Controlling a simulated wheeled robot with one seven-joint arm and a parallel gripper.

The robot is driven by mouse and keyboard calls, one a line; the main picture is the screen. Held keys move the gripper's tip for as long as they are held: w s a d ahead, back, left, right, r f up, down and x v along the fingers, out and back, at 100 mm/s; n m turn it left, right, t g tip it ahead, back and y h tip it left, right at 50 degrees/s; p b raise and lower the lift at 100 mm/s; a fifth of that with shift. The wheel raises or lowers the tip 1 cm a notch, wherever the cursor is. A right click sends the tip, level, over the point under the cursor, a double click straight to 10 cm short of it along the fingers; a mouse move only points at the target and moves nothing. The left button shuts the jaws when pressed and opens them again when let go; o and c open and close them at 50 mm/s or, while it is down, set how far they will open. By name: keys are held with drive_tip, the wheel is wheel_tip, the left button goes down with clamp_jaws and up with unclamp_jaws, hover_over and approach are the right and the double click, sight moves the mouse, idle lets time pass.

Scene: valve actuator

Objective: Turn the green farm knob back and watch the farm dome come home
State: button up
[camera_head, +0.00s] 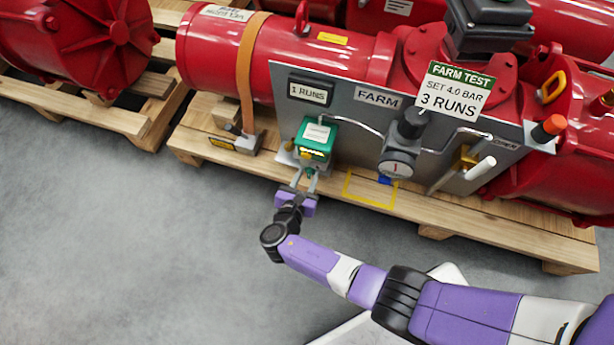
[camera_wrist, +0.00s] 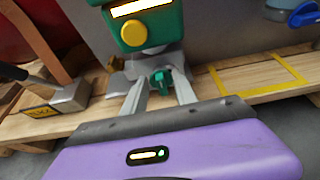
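The green farm knob (camera_wrist: 162,80) is a small lever-shaped handle under a grey valve block, below the green box (camera_wrist: 150,15). The box also shows in the head view (camera_head: 314,138), on the grey panel marked FARM. A round yellow dome (camera_wrist: 133,33) sits on the box's front, under a lit white window. My gripper (camera_head: 305,177) reaches up to the knob from the front. In the wrist view its two fingers (camera_wrist: 161,92) stand on either side of the knob, with gaps visible between them and it. Whether either finger touches the knob is unclear.
A counter reads 1 RUNS (camera_head: 310,90). A sign reads FARM TEST, SET 4.0 BAR, 3 RUNS (camera_head: 455,90). A strap foot (camera_head: 235,143) lies left on the wooden pallet (camera_head: 500,230).

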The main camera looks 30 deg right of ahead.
drive_tip(key=shift+c, duration=0.2)
clamp_jaws()
